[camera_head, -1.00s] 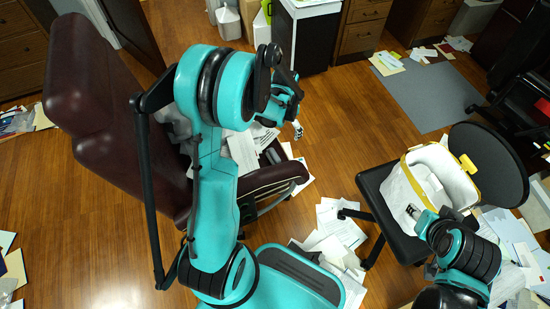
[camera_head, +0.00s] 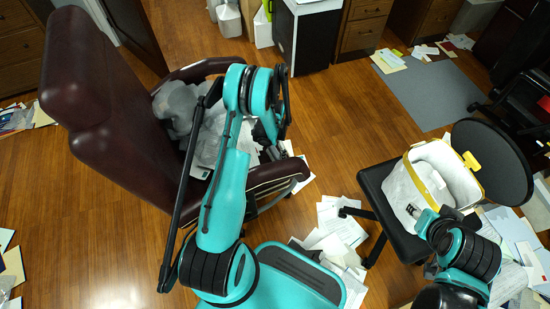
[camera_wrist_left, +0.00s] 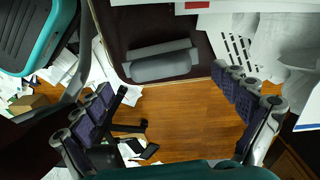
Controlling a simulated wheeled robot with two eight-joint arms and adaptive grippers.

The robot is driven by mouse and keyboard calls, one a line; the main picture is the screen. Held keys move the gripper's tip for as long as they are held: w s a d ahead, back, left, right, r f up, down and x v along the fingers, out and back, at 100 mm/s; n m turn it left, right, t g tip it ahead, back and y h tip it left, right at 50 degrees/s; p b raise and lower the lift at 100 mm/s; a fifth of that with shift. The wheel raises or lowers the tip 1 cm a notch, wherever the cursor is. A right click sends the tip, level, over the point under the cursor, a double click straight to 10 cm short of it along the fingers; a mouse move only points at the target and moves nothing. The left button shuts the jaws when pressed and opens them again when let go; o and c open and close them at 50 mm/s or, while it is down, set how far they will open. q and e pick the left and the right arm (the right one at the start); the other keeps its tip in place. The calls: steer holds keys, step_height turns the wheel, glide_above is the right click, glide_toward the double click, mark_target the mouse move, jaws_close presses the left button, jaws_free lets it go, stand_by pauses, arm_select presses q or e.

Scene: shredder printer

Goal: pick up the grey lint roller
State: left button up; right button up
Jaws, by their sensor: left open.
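A grey cylinder, likely the grey lint roller (camera_wrist_left: 160,62), lies near the front edge of the dark chair seat in the left wrist view. My left gripper (camera_wrist_left: 170,112) is open, its dark padded fingers wide apart, with the roller beyond and between them, not touched. In the head view my left gripper (camera_head: 272,135) is over the front of the maroon armchair (camera_head: 110,110), partly hidden by its arm, and I cannot make out the roller there. My right gripper (camera_head: 413,210) is beside the white basket (camera_head: 405,190); its jaws are too small to read.
Papers and grey crumpled material (camera_head: 180,105) cover the armchair seat. The white basket with a yellow handle stands on a black chair (camera_head: 375,185). Loose papers (camera_head: 340,220) lie on the wooden floor between the chairs. A white bin (camera_head: 230,22) stands at the back.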

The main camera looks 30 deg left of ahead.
arm_select(q)
step_height(320, 180, down, 2)
steer(key=shift+f, duration=0.2)
steer(key=shift+r, duration=0.1)
arm_select(e)
steer(key=shift+f, duration=0.5)
arm_select(q)
steer(key=c, duration=1.6)
steer(key=shift+c, duration=0.2)
steer(key=shift+r, duration=0.1)
step_height(320, 180, up, 5)
steer(key=shift+f+p, duration=0.2)
steer(key=shift+p, duration=0.95)
steer(key=w+d+r+p, duration=0.1)
steer(key=d+r, duration=0.1)
steer(key=d, duration=0.1)
steer(key=w+d+r+p, duration=0.1)
steer(key=d+r, duration=0.1)
steer(key=d, duration=0.2)
steer(key=w+d+r+p, duration=0.1)
steer(key=d+r, duration=0.1)
steer(key=d, duration=0.2)
steer(key=shift+w+r+p, duration=0.15)
steer(key=shift+w+p, duration=0.15)
steer(key=shift+w, duration=0.1)
arm_select(e)
step_height(320, 180, up, 6)
